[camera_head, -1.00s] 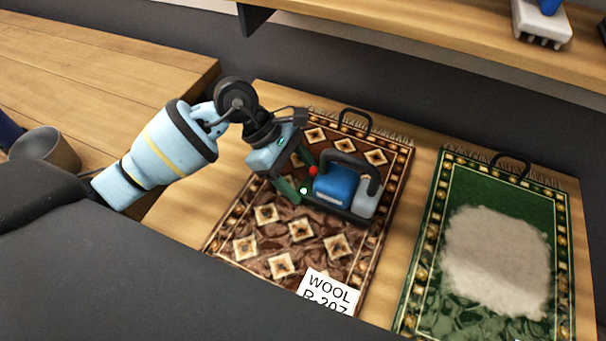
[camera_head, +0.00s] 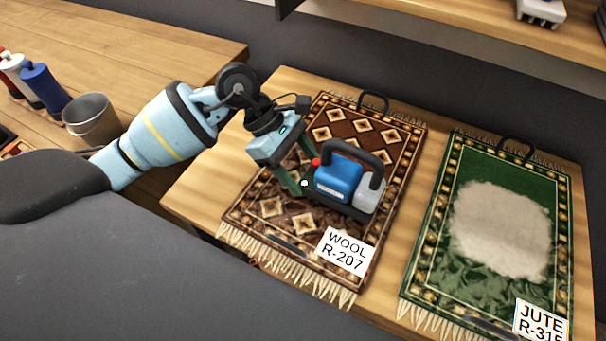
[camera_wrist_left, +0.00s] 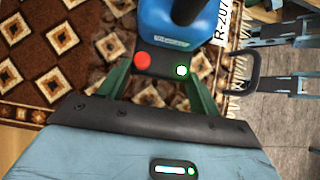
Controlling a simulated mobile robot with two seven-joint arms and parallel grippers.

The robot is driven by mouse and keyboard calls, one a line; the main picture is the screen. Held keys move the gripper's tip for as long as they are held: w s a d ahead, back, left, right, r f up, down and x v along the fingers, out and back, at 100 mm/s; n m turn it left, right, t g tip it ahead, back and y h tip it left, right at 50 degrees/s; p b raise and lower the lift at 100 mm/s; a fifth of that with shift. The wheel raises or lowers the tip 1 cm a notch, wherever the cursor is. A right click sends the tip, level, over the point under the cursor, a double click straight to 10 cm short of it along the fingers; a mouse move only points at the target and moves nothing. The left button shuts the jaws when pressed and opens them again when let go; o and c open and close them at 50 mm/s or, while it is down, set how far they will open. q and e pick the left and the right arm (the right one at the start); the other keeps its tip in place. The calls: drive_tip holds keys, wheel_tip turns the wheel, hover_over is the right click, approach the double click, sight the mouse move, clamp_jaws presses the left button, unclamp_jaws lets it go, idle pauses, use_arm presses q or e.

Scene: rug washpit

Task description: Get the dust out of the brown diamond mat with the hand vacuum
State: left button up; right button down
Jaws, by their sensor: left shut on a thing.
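The brown diamond mat (camera_head: 372,135) lies flat on the wooden table, with a WOOL R-207 tag (camera_head: 345,251) at its near end. The hand vacuum (camera_head: 338,181), blue with a black handle and a pale grey bin, is at the middle right of the mat. I cannot tell whether it touches the mat. My left gripper (camera_head: 304,178) is shut on the vacuum's left end, beside a red button. The left wrist view shows the vacuum (camera_wrist_left: 165,22) between the green fingers, with a lit green light. No pale dust patch shows on the mat's visible part; the vacuum hides some. My right gripper is not seen.
A green mat (camera_head: 480,292) with a grey dust patch (camera_head: 500,230) and a JUTE tag lies to the right. A grey bucket (camera_head: 92,120) and several bottles (camera_head: 45,87) stand on the left. A shelf (camera_head: 440,25) runs above the mats.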

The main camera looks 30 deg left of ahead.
use_arm(q)
drive_tip(key=shift+w+r, duration=0.25)
drive_tip(key=shift+r, duration=0.35)
wheel_tip(320, 180, up, 4)
drive_tip(key=shift+s+f+p, duration=0.1)
drive_tip(key=shift+p, duration=0.95)
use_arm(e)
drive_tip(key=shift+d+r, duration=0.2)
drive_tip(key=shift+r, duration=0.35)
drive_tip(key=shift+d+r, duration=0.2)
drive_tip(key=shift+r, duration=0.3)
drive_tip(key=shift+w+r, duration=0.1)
